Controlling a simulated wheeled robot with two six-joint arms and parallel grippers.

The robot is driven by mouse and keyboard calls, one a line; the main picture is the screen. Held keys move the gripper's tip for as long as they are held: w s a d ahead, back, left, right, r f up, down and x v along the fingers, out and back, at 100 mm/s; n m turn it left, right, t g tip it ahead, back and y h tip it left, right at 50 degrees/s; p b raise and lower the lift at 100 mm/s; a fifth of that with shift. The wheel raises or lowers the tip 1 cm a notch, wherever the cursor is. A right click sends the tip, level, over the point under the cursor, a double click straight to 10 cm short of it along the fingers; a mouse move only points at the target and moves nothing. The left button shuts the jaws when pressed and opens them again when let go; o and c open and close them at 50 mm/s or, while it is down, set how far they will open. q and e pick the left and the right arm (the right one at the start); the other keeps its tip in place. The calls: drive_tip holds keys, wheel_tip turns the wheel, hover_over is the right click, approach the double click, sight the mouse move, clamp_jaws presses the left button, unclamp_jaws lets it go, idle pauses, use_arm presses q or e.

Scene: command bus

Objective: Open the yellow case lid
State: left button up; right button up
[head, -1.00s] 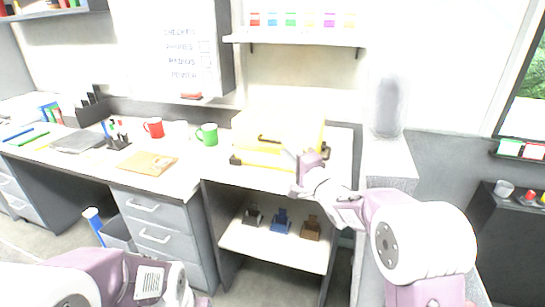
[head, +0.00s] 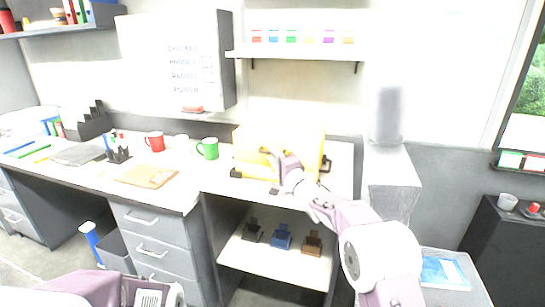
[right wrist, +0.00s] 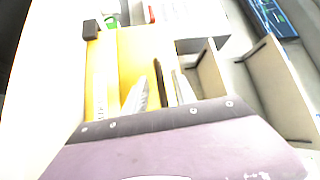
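The yellow case (head: 300,150) stands on the right part of the desk. Its upper part is pale in the bright light, and dark fittings show along its near side. In the right wrist view, the two fingers (right wrist: 158,88) are apart over the yellow case (right wrist: 140,55). A thin dark bar shows between them; contact is unclear. Of my left arm, only a part shows at the bottom left; its fingers are out of view.
A green mug (head: 208,148) and a red mug (head: 155,141) stand left of the case. A brown board (head: 147,176) lies on the desk. Below, a shelf holds a blue holder (head: 282,237) and others. A grey pillar (head: 391,180) stands close on the right.

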clamp_jaws()
idle(1.4)
